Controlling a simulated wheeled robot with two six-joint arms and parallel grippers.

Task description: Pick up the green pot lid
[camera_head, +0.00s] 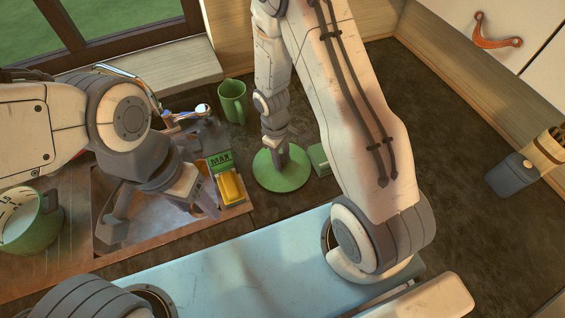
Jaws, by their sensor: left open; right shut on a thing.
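The green pot lid (267,179) is a round disc at the middle of the head view, over the dark counter beside the sink. My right gripper (281,155) comes down on it from above and is shut on it near its centre. The fingers hide the lid's handle. I cannot tell whether the lid touches the counter or is slightly raised. My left gripper (160,213) is open and empty above the sink, to the left of the lid.
A yellow sponge (231,187) and a green box marked MAX (220,160) stand by the sink's right edge, near the lid. A green mug (232,101) is behind. A green pot (35,228) stands at far left. The dark counter (460,120) at right is mostly clear.

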